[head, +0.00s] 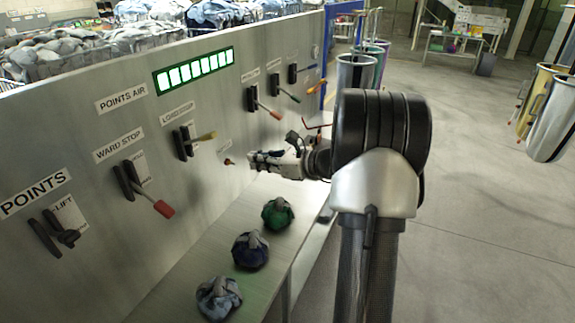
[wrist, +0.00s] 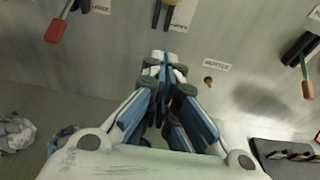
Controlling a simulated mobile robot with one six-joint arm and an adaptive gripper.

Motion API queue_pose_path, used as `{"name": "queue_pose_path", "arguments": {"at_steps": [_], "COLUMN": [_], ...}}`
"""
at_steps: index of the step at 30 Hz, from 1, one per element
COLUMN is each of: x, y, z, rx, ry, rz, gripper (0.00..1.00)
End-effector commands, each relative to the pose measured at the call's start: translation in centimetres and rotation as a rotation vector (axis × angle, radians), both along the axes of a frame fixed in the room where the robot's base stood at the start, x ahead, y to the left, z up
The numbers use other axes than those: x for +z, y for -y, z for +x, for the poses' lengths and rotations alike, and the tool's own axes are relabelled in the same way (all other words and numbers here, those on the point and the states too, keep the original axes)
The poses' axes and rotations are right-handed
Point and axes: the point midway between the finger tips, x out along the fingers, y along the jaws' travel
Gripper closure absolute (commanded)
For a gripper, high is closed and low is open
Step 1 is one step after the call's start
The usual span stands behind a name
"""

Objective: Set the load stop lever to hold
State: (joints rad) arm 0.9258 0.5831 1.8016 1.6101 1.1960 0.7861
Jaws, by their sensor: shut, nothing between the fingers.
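The load stop lever (head: 206,137) has a yellow handle that sticks out from a black slotted bracket on the grey panel, below a label that seems to read LOAD STOP. The lower part of the lever also shows at the top edge of the wrist view (wrist: 164,10). The small print beside its slot is too small to read. My gripper (head: 254,158) is shut and empty, to the right of the lever and a little lower, apart from it. In the wrist view the closed fingertips (wrist: 165,60) lie just below the lever, pointing at the panel.
The red-handled ward stop lever (head: 163,208) is to the left. More levers (head: 273,114) stand to the right. A small orange knob (head: 229,161) sits near my fingertips. Several cloth bundles (head: 250,250) lie on the shelf (head: 185,262) below.

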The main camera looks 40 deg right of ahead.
Motion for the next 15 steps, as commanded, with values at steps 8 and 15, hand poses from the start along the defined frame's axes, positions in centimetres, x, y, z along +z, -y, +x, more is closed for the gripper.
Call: {"name": "queue_pose_path", "arguments": {"at_steps": [8,15], "x": [1.2,1.7], "y": [2.3,3.0], "z": [-5.9,-8.2], "rx": [-0.004,0.0], "ry": [0.0,0.0], "rz": [0.0,0.0], "gripper": [1.0,1.0]}}
